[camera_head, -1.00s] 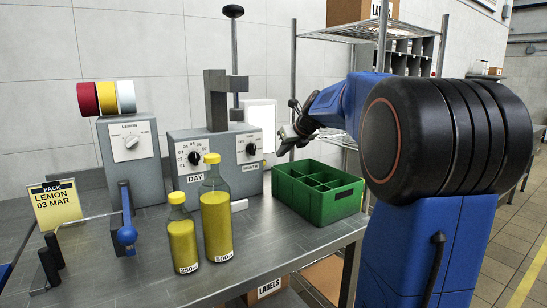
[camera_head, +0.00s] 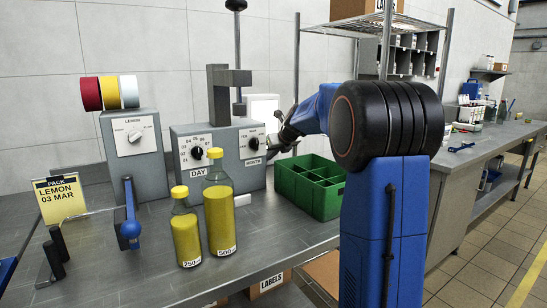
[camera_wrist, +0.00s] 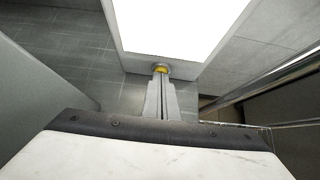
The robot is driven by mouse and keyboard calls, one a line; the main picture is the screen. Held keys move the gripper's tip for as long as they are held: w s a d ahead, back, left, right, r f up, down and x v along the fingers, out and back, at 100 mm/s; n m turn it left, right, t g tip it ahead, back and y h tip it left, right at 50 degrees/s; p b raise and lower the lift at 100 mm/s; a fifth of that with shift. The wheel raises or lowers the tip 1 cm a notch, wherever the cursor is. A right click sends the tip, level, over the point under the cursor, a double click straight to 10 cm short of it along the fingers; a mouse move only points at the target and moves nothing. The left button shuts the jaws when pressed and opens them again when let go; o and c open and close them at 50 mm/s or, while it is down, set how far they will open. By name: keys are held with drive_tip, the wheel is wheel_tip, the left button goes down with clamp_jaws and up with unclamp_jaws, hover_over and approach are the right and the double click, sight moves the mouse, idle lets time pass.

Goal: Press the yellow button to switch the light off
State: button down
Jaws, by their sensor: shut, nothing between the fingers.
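The yellow button (camera_wrist: 161,68) shows in the wrist view in a round grey mount, just below the lower edge of a bright white lit panel (camera_wrist: 185,25). My gripper (camera_wrist: 162,77) is shut and empty, its fingertips right at the button and overlapping it in the picture. I cannot tell whether they touch it. In the head view the lit panel (camera_head: 264,106) stands behind the grey dial box, and my gripper (camera_head: 273,143) is below it, beside the box's right side. The button cannot be made out in the head view.
The grey DAY and MONTH dial box (camera_head: 222,150) is close left of my gripper. A green divided crate (camera_head: 310,190) stands below my arm. Two yellow bottles (camera_head: 219,205) stand in front of the box. A metal shelf rack (camera_head: 297,70) is behind.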

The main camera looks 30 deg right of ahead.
idle(0.3)
drive_tip(key=shift+w+r, duration=0.1)
drive_tip(key=shift+w, duration=0.75)
